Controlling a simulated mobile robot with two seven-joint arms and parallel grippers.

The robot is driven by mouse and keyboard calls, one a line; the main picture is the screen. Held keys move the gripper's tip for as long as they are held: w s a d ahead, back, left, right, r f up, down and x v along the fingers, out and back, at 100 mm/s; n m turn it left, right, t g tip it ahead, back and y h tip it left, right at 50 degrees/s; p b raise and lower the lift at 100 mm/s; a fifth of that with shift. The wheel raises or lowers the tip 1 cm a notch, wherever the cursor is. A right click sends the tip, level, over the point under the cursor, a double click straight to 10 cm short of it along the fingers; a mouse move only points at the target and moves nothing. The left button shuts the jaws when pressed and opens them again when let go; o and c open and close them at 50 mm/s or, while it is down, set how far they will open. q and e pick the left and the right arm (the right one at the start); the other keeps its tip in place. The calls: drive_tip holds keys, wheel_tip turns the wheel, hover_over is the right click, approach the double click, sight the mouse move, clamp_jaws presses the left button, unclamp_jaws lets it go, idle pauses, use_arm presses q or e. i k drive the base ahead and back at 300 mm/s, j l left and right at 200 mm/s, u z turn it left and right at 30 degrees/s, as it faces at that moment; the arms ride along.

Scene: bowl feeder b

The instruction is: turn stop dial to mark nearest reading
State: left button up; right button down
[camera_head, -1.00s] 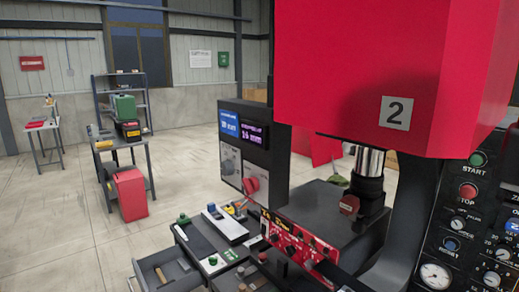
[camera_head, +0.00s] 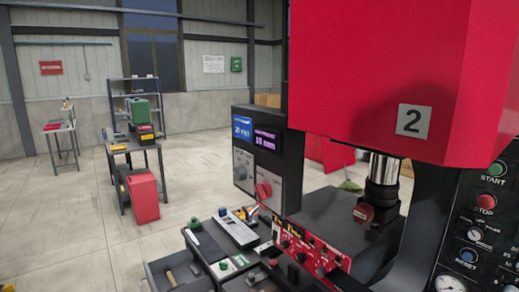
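A dark upright unit (camera_head: 266,112) stands left of the red press. It has a blue display (camera_head: 242,128) and a purple display (camera_head: 265,139), both showing readings in mm too small to read surely. Below them are a pale dial plate (camera_head: 243,165) and a red knob (camera_head: 264,190) on a grey plate. I cannot tell which of these is the stop dial, and its marks are too small to read. Neither of my grippers shows in the head view.
The red press head (camera_head: 385,70) marked 2 fills the upper right, above a dark press bed (camera_head: 335,215). A red control panel (camera_head: 300,245) fronts it. A tool cart (camera_head: 200,262) stands lower left. Floor (camera_head: 60,220) at left is clear.

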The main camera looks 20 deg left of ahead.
sight(239, 173)
drive_tip(key=j+z, duration=0.25)
drive_tip(key=z, duration=0.15)
drive_tip(key=i+j+z, duration=0.1)
drive_tip(key=j+z, duration=0.15)
drive_tip(key=z, duration=0.15)
drive_tip(key=j+z, duration=0.25)
drive_tip(key=z, duration=0.15)
drive_tip(key=k+j+z, duration=0.1)
drive_tip(key=j, duration=0.25)
drive_tip(key=j+z, duration=0.1)
drive_tip(key=j, duration=0.25)
drive_tip(key=k+j+z, duration=0.1)
drive_tip(key=j, duration=0.25)
drive_tip(key=k, duration=0.1)
